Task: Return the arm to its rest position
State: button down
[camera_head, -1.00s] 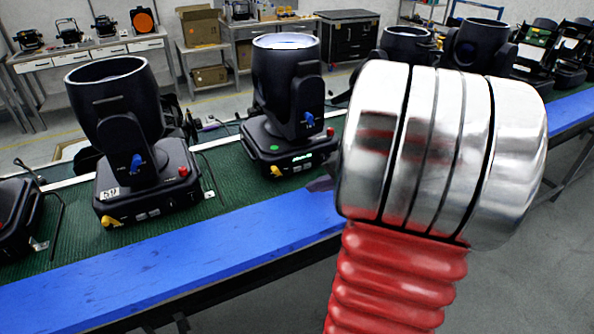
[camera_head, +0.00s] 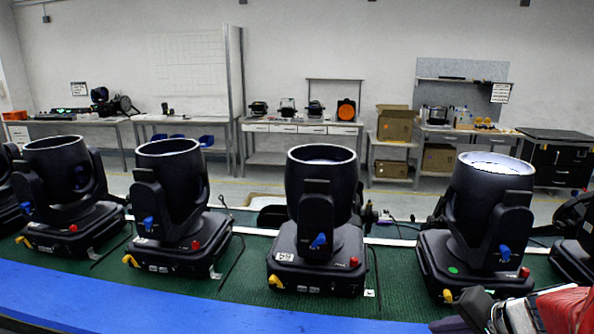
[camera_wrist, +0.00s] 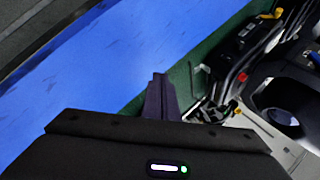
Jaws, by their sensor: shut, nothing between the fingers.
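My gripper (camera_wrist: 159,82) shows in the wrist view as dark fingers closed together, with nothing between them. It is over the blue edge strip and the green mat, with dark lamp parts to its right. In the head view my arm's red sleeve is at the lower right corner, in front of the lamp with the green dot (camera_head: 493,205). Most of the arm is out of that view. I cannot tell whether the arm touches that lamp.
Several black lamps, including one in the middle (camera_head: 320,190) and one to its left (camera_head: 172,190), stand upright on a green mat (camera_head: 225,290). A blue strip (camera_head: 150,305) edges the bench. Worktables, boxes and a black cabinet (camera_head: 560,160) stand behind.

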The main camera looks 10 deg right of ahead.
jog(key=s+a+n+g, duration=0.1)
jog(key=a, duration=0.3)
jog(key=s+a+r+n, duration=0.1)
jog(key=a+n, duration=0.1)
jog(key=a, duration=0.3)
jog(key=s+a+r+n+g, duration=0.1)
jog(key=a+n, duration=0.1)
jog(key=a, duration=0.3)
jog(key=shift+a+r+g, duration=0.15)
jog(key=shift+r+g, duration=0.1)
jog(key=shift+g, duration=0.05)
jog(key=s+a+r+n+h, duration=0.2)
jog(key=s+a+r+n, duration=0.1)
jog(key=s+a+n, duration=0.2)
jog(key=shift+s+a+n+h, duration=0.3)
jog(key=shift+s+a+n, duration=0.1)
jog(key=shift+s+a, duration=1)
